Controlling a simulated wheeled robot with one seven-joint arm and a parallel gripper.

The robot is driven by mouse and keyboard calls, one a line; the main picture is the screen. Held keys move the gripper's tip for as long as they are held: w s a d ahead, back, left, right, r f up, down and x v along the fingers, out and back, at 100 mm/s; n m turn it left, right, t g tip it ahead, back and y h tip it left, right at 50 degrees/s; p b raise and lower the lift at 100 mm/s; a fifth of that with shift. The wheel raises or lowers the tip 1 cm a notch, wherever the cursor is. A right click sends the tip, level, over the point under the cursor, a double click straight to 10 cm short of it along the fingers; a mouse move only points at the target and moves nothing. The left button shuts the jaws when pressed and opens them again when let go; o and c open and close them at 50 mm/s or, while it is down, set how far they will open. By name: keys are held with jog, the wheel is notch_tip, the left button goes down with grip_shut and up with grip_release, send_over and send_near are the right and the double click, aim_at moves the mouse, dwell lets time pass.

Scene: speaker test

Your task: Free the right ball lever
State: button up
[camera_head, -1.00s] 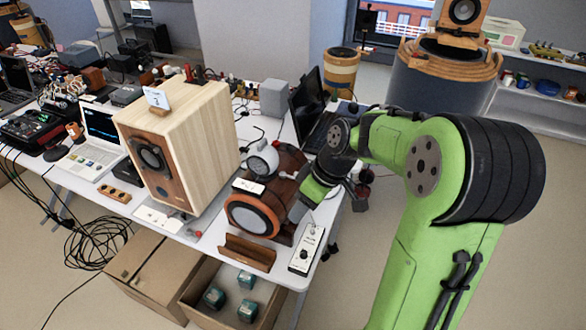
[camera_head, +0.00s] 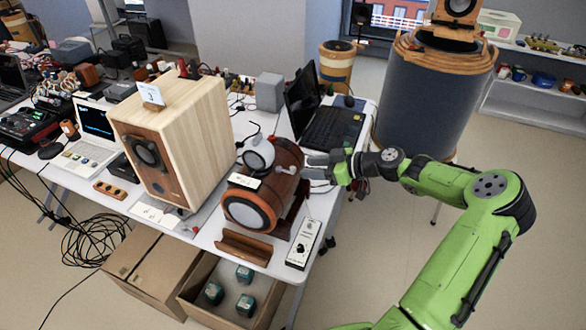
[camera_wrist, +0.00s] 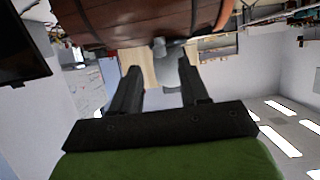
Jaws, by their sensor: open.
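A wooden barrel-shaped speaker (camera_head: 268,197) with an orange-ringed front lies on the white table. A grey-white ball (camera_head: 258,153) sits on top of it. My gripper (camera_head: 308,170) is at the barrel's right side, fingers pointing at it. In the wrist view my gripper (camera_wrist: 158,72) is open, with the barrel's brown wall (camera_wrist: 130,20) close by. A small grey rounded piece, perhaps the right ball lever (camera_wrist: 168,47), shows at the barrel's edge near the right finger. I cannot tell whether it lies between the fingertips or beyond them.
A tall pale wooden speaker (camera_head: 172,140) stands left of the barrel. A small white box with a knob (camera_head: 303,244) and a brown wooden tray (camera_head: 243,247) lie in front. A laptop (camera_head: 328,120) stands behind. Free floor lies right of the table.

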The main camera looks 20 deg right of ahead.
aim_at(293, 167)
jog(key=x, duration=0.6)
jog(key=shift+w+a+f, duration=0.1)
jog(key=shift+w+a, duration=0.1)
grip_shut()
